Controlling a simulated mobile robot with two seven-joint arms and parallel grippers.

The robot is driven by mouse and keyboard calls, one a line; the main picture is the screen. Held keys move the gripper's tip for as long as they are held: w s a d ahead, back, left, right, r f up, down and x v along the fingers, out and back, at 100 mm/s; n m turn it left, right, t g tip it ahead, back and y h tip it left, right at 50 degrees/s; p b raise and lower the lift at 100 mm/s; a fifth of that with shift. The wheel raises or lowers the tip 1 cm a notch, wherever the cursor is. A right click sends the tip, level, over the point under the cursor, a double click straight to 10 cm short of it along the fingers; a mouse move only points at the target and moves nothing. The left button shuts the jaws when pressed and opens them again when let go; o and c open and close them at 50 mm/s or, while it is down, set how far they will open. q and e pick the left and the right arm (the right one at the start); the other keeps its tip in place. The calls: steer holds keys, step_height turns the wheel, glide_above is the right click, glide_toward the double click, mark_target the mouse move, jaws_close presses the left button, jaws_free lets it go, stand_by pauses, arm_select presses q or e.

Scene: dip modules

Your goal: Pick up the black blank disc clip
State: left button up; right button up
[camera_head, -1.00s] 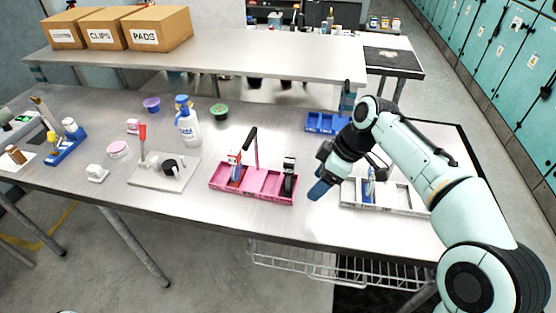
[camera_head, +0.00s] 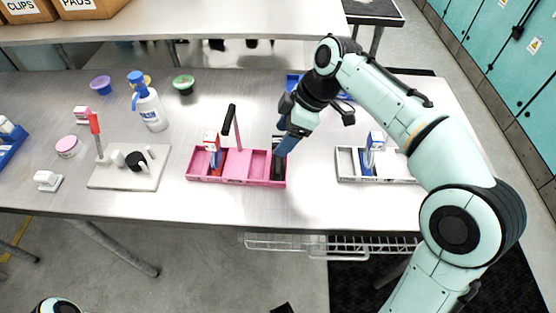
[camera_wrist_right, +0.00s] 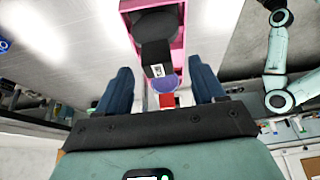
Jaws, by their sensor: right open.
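The black disc clip (camera_head: 278,163) stands in the right end compartment of the pink tray (camera_head: 235,182). In the right wrist view the clip (camera_wrist_right: 154,50) shows a dark round disc and a black part with a small white label. My right gripper (camera_head: 286,146) is above the tray's right end and hides part of the clip. In the right wrist view its two blue fingers (camera_wrist_right: 160,78) are apart with nothing held; the clip appears ahead, in line with the gap. I cannot tell the exact distance. My left gripper is not in view.
The tray also holds a red-and-blue item (camera_head: 213,150) and a pink upright with a black top (camera_head: 230,120). A grey tray (camera_head: 400,180) is at right, a pale board (camera_head: 115,178) at left. A spray bottle (camera_head: 150,108) stands behind. The table between the trays is clear.

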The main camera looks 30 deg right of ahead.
mark_target(279, 140)
steer(key=x, duration=0.5)
steer(key=shift+w+f+b, duration=0.1)
steer(key=shift+w+b, duration=0.1)
steer(key=shift+b, duration=0.2)
jaws_close()
